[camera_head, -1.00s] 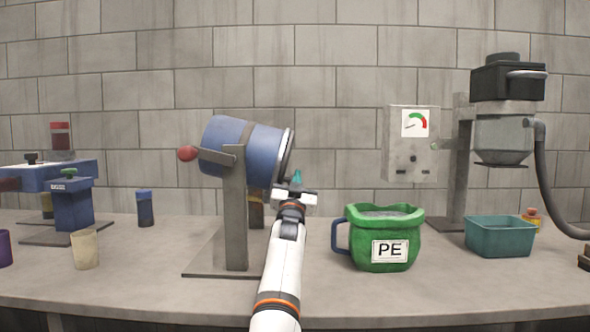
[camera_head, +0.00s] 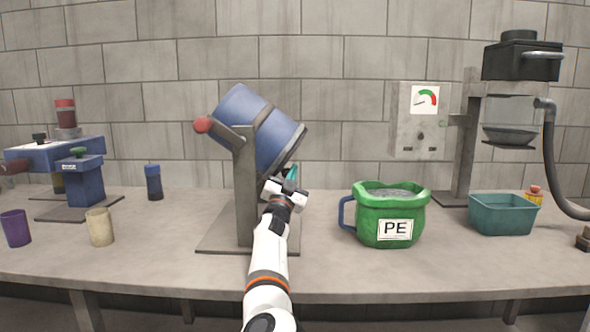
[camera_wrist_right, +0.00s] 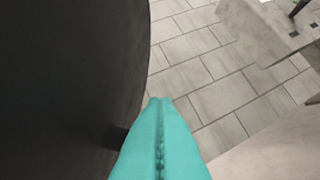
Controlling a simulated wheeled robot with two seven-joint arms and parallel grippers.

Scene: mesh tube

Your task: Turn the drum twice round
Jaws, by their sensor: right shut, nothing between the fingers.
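The blue drum (camera_head: 246,118) hangs tilted on a grey stand (camera_head: 245,200), its dark-rimmed end facing down and to the right. A crank arm with a red knob (camera_head: 202,125) sticks out at its upper left. My right gripper (camera_head: 292,174) is at the drum's lower right, close to the dark rim; whether it touches cannot be told. Its teal fingers (camera_wrist_right: 160,140) are shut with nothing between them. In the right wrist view the drum's dark end (camera_wrist_right: 70,80) fills the left side. My left gripper is not in view.
A green pot marked PE (camera_head: 388,222) stands right of the stand, with a teal tub (camera_head: 503,215) farther right. A purple cup (camera_head: 15,228), a beige cup (camera_head: 100,227) and a dark blue bottle (camera_head: 153,182) stand left. Bare table lies in front.

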